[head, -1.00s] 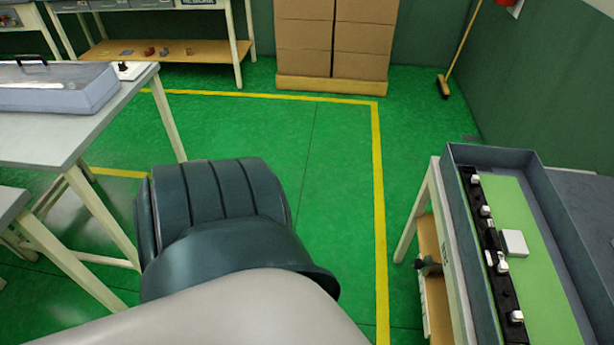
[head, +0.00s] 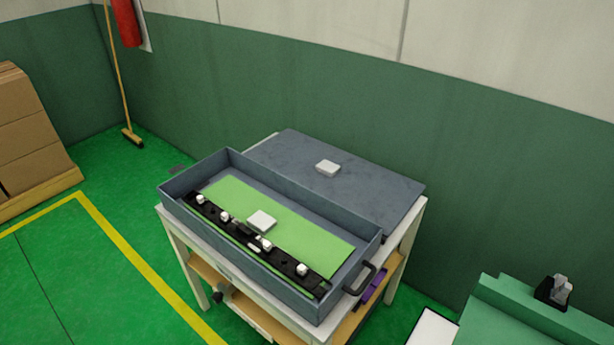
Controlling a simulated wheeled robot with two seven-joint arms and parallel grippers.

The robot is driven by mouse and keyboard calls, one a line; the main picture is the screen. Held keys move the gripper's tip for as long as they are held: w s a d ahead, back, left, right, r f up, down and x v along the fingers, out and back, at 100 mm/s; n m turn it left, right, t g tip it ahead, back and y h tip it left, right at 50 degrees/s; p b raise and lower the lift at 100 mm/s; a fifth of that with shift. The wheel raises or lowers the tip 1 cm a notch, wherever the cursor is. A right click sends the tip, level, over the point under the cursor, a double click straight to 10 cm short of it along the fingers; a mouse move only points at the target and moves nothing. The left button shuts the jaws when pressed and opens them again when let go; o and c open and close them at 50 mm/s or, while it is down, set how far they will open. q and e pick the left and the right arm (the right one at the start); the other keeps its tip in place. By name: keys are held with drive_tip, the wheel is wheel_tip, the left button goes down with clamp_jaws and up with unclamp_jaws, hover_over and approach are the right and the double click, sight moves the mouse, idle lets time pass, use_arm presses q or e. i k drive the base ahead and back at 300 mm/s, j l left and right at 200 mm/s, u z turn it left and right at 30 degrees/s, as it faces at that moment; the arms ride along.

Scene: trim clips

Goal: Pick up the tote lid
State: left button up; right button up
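The tote lid (head: 350,192) is a flat blue-grey panel lying on the workbench behind the open tote, with a small white block (head: 328,168) on top of it. The blue-grey tote (head: 334,308) stands in front of it on the same bench. Inside the tote are a green mat (head: 308,243), a black strip (head: 285,262) with several white clips, and a white box (head: 261,221). A dark handle (head: 360,279) shows on the tote's right end. Neither of my grippers is in view.
The bench (head: 167,222) stands near a green and white wall, with a lower shelf holding a purple item (head: 375,287). Cardboard boxes (head: 28,140) and a broom (head: 126,100) are at left. Green furniture (head: 520,318) is at lower right. Floor left of the bench is clear.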

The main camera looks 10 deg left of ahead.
sight(384, 197)
drive_tip(key=z, duration=0.35)
drive_tip(key=i+j+z, duration=0.1)
drive_tip(key=j+z, duration=0.95)
drive_tip(key=j, duration=2.25)
